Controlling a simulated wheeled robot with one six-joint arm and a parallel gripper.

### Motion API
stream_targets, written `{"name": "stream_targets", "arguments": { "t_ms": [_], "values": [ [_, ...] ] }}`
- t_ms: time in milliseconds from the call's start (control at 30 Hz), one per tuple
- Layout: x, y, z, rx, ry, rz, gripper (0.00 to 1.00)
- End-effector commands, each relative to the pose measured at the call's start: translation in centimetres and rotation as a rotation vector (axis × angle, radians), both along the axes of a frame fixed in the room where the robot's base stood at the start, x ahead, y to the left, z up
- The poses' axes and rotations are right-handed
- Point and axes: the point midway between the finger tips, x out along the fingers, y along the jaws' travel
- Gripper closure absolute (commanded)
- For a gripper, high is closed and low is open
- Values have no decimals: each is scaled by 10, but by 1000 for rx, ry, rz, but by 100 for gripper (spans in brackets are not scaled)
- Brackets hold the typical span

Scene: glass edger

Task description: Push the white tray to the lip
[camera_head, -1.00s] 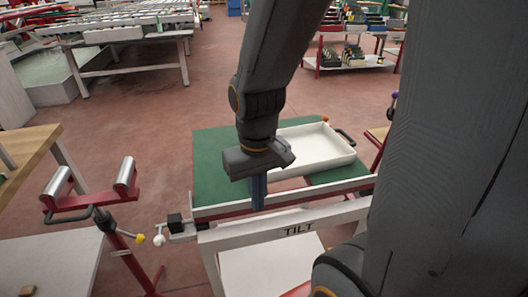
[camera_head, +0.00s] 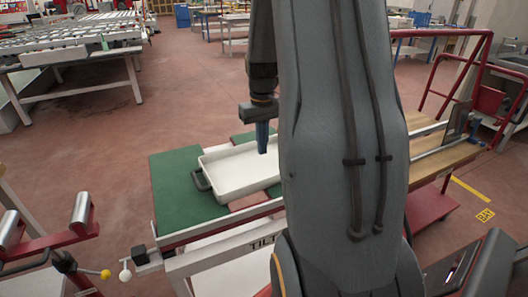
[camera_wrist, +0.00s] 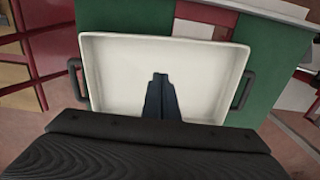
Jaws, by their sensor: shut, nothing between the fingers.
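The white tray (camera_head: 222,182) is a shallow rectangular pan with dark handles. It lies on the green-topped tilt table (camera_head: 178,195), and my arm hides its right end in the head view. The whole width of the tray (camera_wrist: 105,60) and both handles show in the wrist view. My gripper (camera_head: 262,150) is shut and empty, pointing down over the tray's inside; I cannot tell whether it touches. Its closed fingers (camera_wrist: 160,82) show against the tray floor. A raised pale lip (camera_head: 215,225) runs along the table's front edge, with a gap of green surface between it and the tray.
A roller stand (camera_head: 45,235) is at the lower left, and knobs (camera_head: 125,270) stick out by the table's front left corner. A wooden-topped cart with red rails (camera_head: 440,155) is at the right. Open red floor (camera_head: 130,130) lies behind the table.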

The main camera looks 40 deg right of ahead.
Motion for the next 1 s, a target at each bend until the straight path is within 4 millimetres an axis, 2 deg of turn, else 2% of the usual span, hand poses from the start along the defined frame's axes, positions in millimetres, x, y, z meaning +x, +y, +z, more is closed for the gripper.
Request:
{"name": "stream_targets", "arguments": {
  "t_ms": [433, 700, 1000],
  "values": [
    [-2, 1, -83, 2, 5, 0, 100],
    [-34, 9, -81, 1, 2, -2, 100],
    [-40, 11, -82, 0, 0, -1, 100]
  ]
}}
